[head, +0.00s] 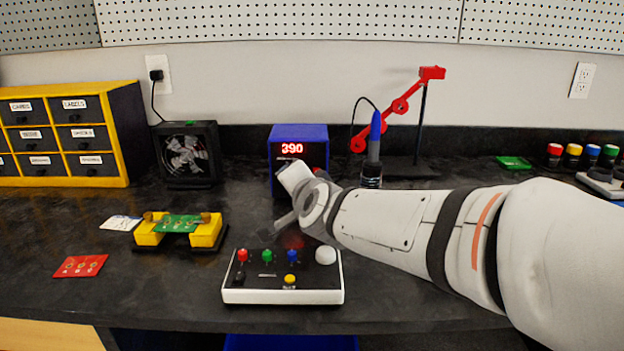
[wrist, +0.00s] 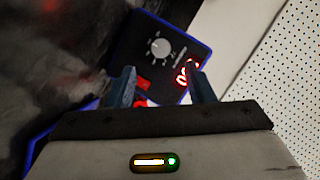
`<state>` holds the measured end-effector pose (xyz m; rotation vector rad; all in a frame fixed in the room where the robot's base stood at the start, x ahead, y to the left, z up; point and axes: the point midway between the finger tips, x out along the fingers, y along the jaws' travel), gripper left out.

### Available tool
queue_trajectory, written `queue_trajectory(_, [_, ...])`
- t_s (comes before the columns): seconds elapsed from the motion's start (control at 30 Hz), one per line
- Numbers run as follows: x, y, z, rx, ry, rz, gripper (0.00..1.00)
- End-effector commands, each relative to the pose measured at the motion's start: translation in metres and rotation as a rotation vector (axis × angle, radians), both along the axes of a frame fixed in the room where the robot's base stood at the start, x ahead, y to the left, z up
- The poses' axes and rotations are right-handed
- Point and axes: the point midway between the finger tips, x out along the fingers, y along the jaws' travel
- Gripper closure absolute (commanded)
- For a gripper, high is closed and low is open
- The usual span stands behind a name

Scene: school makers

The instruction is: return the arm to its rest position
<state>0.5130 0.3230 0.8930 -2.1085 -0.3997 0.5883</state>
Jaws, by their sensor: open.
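My arm (head: 400,225) reaches in from the right in the head view, above the dark bench. My gripper (head: 285,218) is partly seen at its end, above and behind the white control box and in front of the blue soldering station (head: 300,133). In the wrist view my gripper (wrist: 158,88) is open, its two fingers apart, with nothing held between them. The blue station (wrist: 160,50), with its dial and red lit display, shows beyond the fingers. I cannot tell whether the fingertips touch it.
A control box (head: 283,296) with colored knobs stands at the bench front. A yellow holder (head: 205,235) with a green board is to its left. A fan (head: 187,155), drawers (head: 68,137), a soldering iron (head: 374,140) and a red jointed arm (head: 400,105) stand behind.

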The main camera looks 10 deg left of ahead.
Motion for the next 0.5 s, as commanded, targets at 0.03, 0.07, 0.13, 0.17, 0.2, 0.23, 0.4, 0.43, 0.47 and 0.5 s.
queue_trajectory(0.03, [0.000, -0.003, 0.004, -0.008, 0.002, 0.001, 0.51])
queue_trajectory(0.07, [0.000, -0.006, 0.007, -0.017, 0.004, 0.003, 0.51])
queue_trajectory(0.13, [-0.001, -0.016, 0.017, -0.051, 0.014, 0.012, 0.51])
queue_trajectory(0.17, [-0.002, -0.022, 0.022, -0.072, 0.020, 0.018, 0.51])
queue_trajectory(0.2, [-0.004, -0.032, 0.029, -0.106, 0.030, 0.027, 0.51])
queue_trajectory(0.23, [-0.005, -0.040, 0.034, -0.135, 0.041, 0.035, 0.51])
queue_trajectory(0.4, [-0.023, -0.093, 0.056, -0.320, 0.119, 0.088, 0.51])
queue_trajectory(0.43, [-0.026, -0.103, 0.059, -0.352, 0.136, 0.098, 0.51])
queue_trajectory(0.47, [-0.031, -0.113, 0.063, -0.384, 0.152, 0.107, 0.51])
queue_trajectory(0.5, [-0.037, -0.126, 0.067, -0.425, 0.176, 0.118, 0.51])
